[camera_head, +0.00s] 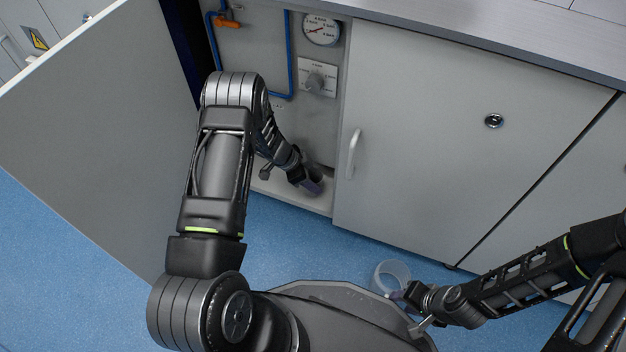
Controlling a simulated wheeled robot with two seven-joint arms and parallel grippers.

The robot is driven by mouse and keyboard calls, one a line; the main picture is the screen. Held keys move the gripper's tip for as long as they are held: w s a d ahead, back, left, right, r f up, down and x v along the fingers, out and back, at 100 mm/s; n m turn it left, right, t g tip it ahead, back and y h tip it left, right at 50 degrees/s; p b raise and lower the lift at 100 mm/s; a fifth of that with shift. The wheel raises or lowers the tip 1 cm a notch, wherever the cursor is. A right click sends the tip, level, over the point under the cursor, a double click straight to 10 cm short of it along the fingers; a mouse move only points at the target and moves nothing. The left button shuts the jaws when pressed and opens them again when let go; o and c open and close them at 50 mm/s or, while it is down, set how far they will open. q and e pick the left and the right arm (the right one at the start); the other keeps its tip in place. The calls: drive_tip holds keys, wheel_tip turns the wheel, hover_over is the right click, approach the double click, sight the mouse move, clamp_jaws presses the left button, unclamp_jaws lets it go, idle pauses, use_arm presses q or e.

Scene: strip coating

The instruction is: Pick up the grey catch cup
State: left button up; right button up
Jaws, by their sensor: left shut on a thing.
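My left gripper (305,178) reaches low into the open cabinet bay. It is shut on a small, dark purplish-grey thing (314,187), which looks like the grey catch cup, just above the bay's pale floor. The gripper and arm hide part of it, so its full shape is unclear. My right gripper (407,296) is at the lower middle, right beside a pale, translucent round vessel (390,274). The view does not show whether its jaws are closed on the vessel.
The cabinet door (95,130) stands open at the left. A closed door (450,140) with a handle (353,153) borders the bay on the right. Blue floor (60,270) is clear at the lower left.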

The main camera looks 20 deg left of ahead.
use_arm(q)
wheel_tip(320, 180, up, 3)
drive_tip(key=shift+f+p, duration=0.1)
drive_tip(key=shift+p, duration=0.65)
drive_tip(key=s+p, duration=0.3)
drive_tip(key=s, duration=1.5)
drive_tip(key=shift+d+f, duration=0.15)
drive_tip(key=shift+f, duration=0.1)
